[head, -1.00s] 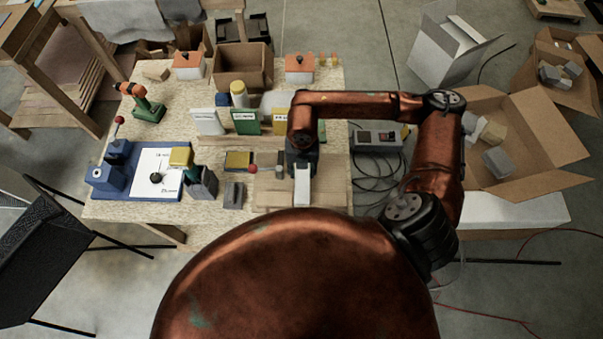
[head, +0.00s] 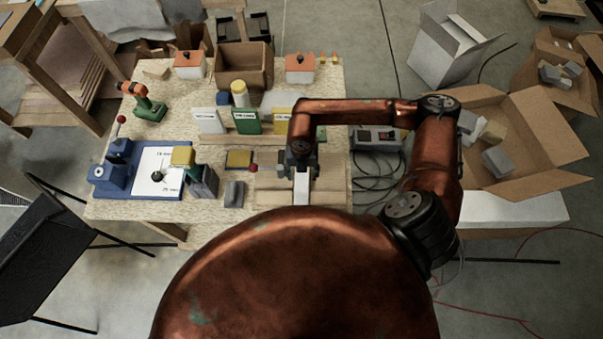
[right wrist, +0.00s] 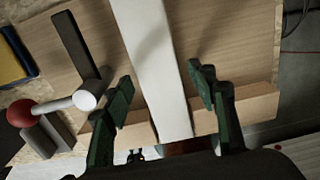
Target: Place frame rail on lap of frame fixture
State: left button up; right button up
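The frame rail (head: 301,188) is a long white bar. It also shows in the right wrist view (right wrist: 155,55), lying along the pale wooden frame fixture (right wrist: 235,40). My right gripper (right wrist: 168,88) has its two green fingers on either side of the rail, with visible gaps, so it looks open. In the head view my right gripper (head: 301,160) is above the fixture (head: 335,185), at the rail's far end. Whether the rail's near end sits fully in the lap cannot be told. My left gripper is out of view.
A clamp with a red knob (right wrist: 22,113) stands left of the rail, close to my left-hand finger.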

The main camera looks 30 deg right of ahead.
aim_at(302, 176)
jog(key=shift+r, duration=0.1)
jog(key=shift+r, duration=0.2)
jog(key=shift+w+r, duration=0.1)
jog(key=shift+r, duration=0.25)
notch_tip(302, 176, up, 11)
jog(key=b, duration=0.1)
jog(key=shift+b, duration=0.4)
dwell(0.8)
